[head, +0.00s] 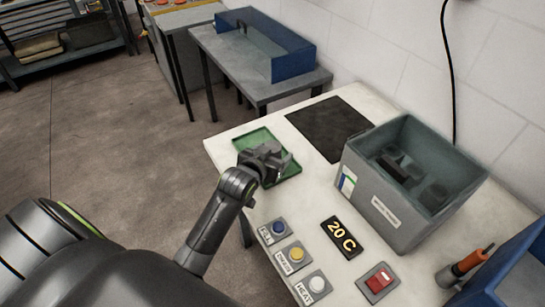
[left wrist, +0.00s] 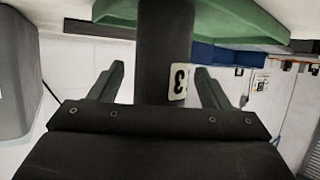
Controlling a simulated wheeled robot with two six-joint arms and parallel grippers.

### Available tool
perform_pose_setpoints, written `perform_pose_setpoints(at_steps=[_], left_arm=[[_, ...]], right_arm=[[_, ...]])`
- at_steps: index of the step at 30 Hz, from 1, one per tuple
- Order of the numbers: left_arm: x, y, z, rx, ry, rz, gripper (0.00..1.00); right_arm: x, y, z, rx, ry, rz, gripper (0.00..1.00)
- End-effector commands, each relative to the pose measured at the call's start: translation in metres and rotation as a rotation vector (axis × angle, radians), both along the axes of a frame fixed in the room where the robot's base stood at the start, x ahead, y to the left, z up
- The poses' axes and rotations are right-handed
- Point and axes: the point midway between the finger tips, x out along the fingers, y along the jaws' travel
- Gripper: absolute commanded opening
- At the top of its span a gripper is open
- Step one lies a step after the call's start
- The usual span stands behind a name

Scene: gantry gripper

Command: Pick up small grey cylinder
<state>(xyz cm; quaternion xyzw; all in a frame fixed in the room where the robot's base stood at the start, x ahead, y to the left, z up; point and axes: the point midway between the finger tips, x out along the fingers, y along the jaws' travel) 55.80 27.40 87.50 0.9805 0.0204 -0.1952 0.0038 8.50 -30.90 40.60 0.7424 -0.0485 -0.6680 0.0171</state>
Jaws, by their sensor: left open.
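A dark grey cylinder (left wrist: 163,50) with a white label marked "3" stands on the green tray (left wrist: 240,22) in the left wrist view, which shows the scene upside down. My left gripper (left wrist: 158,85) is open, with one finger on each side of the cylinder and visible gaps between. In the head view my left gripper (head: 277,163) is over the green tray (head: 252,137) on the white table. There I cannot tell the cylinder apart from the gripper, which covers that spot. My right gripper is not in view.
A grey bin (head: 378,212) holding dark parts stands right of the tray. A black mat (head: 330,128) lies behind. Buttons, a "20 C" display (head: 344,237) and a red switch (head: 378,281) are in front. An orange-handled tool (head: 466,265) is at the right.

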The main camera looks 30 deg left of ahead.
Motion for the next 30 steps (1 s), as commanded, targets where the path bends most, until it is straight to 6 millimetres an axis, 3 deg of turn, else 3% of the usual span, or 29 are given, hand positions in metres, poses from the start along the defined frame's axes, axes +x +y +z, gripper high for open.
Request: perform_pose_setpoints(at_steps=[5, 13, 27, 30], left_arm=[[0.0138, 0.0008, -0.0059, 0.000, 0.000, 0.000, 0.71], [0.0151, 0.0009, -0.0068, 0.000, 0.000, 0.000, 0.71], [0.0149, 0.0008, -0.0068, 0.000, 0.000, 0.000, 0.10], [0.0154, 0.0006, -0.0052, 0.000, -0.004, -0.001, 0.08]], right_arm=[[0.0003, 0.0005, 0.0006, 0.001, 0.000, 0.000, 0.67], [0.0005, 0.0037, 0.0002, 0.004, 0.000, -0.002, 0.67], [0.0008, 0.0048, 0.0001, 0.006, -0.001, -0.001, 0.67], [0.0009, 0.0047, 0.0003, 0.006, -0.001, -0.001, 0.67]])
